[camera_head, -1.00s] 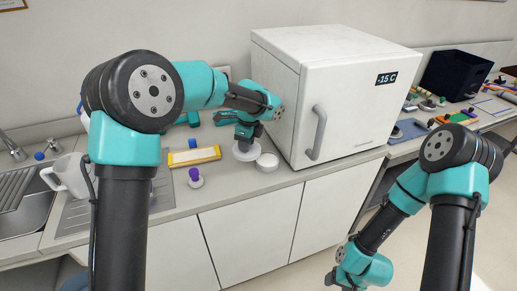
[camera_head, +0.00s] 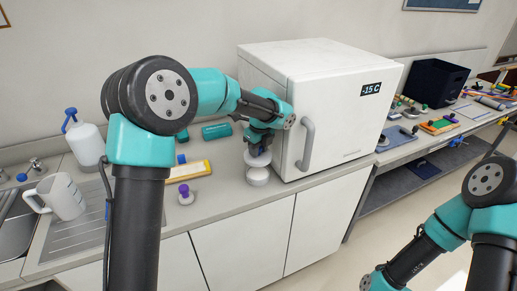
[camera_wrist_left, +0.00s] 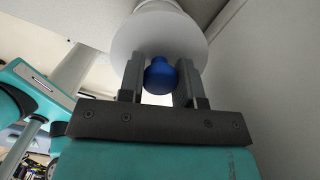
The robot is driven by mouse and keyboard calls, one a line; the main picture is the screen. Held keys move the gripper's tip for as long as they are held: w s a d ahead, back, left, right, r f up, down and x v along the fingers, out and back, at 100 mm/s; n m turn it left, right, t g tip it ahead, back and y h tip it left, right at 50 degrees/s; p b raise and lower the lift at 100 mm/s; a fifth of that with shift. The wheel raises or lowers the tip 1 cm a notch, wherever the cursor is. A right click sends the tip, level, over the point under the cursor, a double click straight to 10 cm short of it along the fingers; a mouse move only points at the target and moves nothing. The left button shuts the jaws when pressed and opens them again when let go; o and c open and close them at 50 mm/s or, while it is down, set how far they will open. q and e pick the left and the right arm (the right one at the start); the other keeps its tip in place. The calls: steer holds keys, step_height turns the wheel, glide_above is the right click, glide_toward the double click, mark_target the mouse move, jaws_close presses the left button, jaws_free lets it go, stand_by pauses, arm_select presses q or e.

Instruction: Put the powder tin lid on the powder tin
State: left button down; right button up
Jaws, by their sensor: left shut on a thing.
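The powder tin lid (camera_head: 252,163) is a white disc with a blue knob, and it shows large in the left wrist view (camera_wrist_left: 160,36). My left gripper (camera_head: 259,150) is shut on its blue knob, which sits between the two fingers (camera_wrist_left: 160,77). The powder tin (camera_head: 257,178) is a short white round tin on the counter, close to the freezer's front corner. In the head view the lid appears just above and behind the tin's top; I cannot tell whether they touch. My right arm is at the lower right, its gripper out of frame.
The white freezer (camera_head: 325,100) with its door handle (camera_head: 306,145) stands close right of the gripper.

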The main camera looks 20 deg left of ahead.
arm_select(q)
glide_above(257, 172)
steer(key=shift+s+d+f, duration=0.1)
steer(key=shift+d+f, duration=0.05)
steer(key=shift+f, duration=1.35)
steer(key=shift+s+d+f, duration=0.1)
steer(key=shift+f, duration=1.4)
steer(key=shift+f, duration=1)
stand_by(0.8)
steer(key=shift+c, duration=2)
jaws_free()
steer(key=shift+r, duration=0.15)
steer(key=shift+s+d+r, duration=0.1)
steer(key=shift+d+r, duration=0.1)
steer(key=shift+r, duration=1.5)
steer(key=shift+s+d+r, duration=0.1)
steer(key=shift+d+r, duration=0.05)
steer(key=shift+r, duration=1.5)
steer(key=shift+r, duration=0.15)
